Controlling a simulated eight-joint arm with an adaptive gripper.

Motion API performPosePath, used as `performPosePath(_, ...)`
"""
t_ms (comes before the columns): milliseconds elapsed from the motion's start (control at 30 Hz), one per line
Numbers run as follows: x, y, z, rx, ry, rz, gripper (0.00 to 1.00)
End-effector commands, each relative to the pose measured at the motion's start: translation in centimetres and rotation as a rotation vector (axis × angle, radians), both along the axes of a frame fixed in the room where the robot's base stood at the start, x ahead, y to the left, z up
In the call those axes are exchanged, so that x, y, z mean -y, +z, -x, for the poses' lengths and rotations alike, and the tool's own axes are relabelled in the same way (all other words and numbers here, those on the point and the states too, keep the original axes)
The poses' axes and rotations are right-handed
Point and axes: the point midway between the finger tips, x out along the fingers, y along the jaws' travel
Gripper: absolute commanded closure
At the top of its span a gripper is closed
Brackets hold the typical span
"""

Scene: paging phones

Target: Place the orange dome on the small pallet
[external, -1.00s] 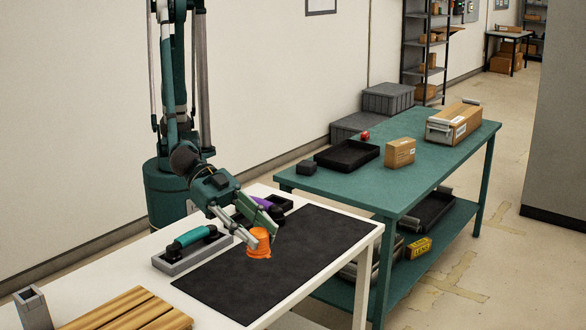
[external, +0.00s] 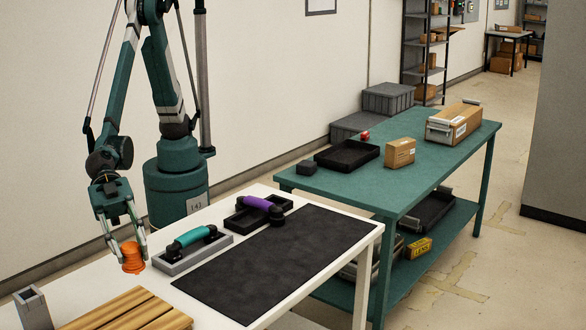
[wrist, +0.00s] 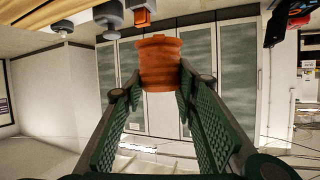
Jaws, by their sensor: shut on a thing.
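The orange dome (external: 132,258) is held between the fingers of my gripper (external: 129,245) at the left end of the white table, and appears to be above its surface. In the wrist view the dome (wrist: 160,62) sits between the two green fingertips of my gripper (wrist: 160,85). The small wooden slatted pallet (external: 128,312) lies on the table at the lower left, nearer the camera than the dome. Its top looks bare in the part that shows.
A grey square holder (external: 32,308) stands left of the pallet. A teal handset (external: 192,238) and a purple handset (external: 258,203) rest in cradles to the right. A bare black mat (external: 285,262) covers the table's right part. A green bench (external: 350,190) stands beyond.

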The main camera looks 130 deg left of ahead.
Motion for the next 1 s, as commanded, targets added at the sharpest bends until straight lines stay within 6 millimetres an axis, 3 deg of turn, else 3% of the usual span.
performPosePath(67,1.2,0.0,1.2,0.0,-0.016,-0.001,0.87)
performPosePath(300,1.0,-3.2,1.0,0.0,-0.013,0.0,0.87)
performPosePath(500,0.9,-4.7,0.9,0.001,-0.012,-0.001,0.87)
performPosePath(1000,0.9,-5.3,0.9,0.0,-0.012,0.0,0.87)
